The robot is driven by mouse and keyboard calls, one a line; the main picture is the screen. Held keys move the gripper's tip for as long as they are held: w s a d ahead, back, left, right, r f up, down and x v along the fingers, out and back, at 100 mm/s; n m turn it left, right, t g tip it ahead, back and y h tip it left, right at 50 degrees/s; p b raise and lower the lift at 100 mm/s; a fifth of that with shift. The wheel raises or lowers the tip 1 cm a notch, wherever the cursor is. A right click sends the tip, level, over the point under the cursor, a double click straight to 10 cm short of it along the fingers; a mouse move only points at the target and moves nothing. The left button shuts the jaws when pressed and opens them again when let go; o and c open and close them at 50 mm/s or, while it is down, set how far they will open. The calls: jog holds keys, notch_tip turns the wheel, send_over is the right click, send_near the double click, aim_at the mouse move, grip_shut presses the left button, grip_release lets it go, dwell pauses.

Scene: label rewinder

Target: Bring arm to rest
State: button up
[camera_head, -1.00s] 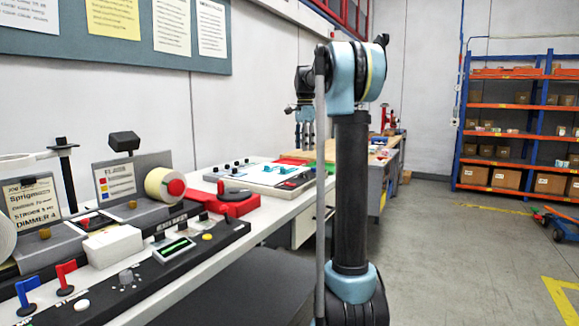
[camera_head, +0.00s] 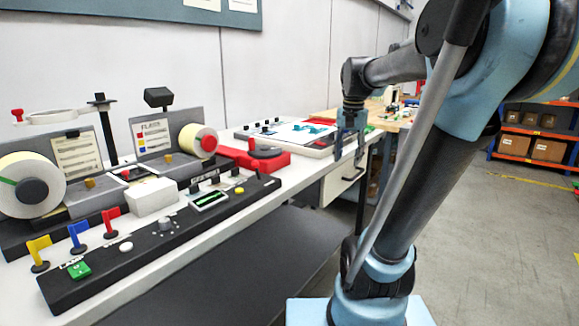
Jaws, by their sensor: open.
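My arm rises from the lower right, leans up to the right, then folds back left at the elbow. My gripper (camera_head: 348,146) hangs pointing down at the end of the arm, near the right part of the white bench, in front of the white panel (camera_head: 300,133). Its fingers are apart with nothing seen between them. I cannot tell how high it is above the bench edge.
The label rewinder (camera_head: 150,235) stands on the bench at left, with label rolls (camera_head: 30,186), coloured flag switches (camera_head: 111,217) and a red device (camera_head: 250,156). A shelf rack with boxes (camera_head: 547,150) is at far right. The grey floor between is free.

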jog(key=s+f+n+t, duration=0.1)
jog(key=s+f+n, duration=0.5)
jog(key=s+f, duration=1.1)
notch_tip(320, 180, down, 3)
jog(key=shift+r, duration=0.1)
jog(key=shift+w+f, duration=0.25)
jog(key=shift+w, duration=0.1)
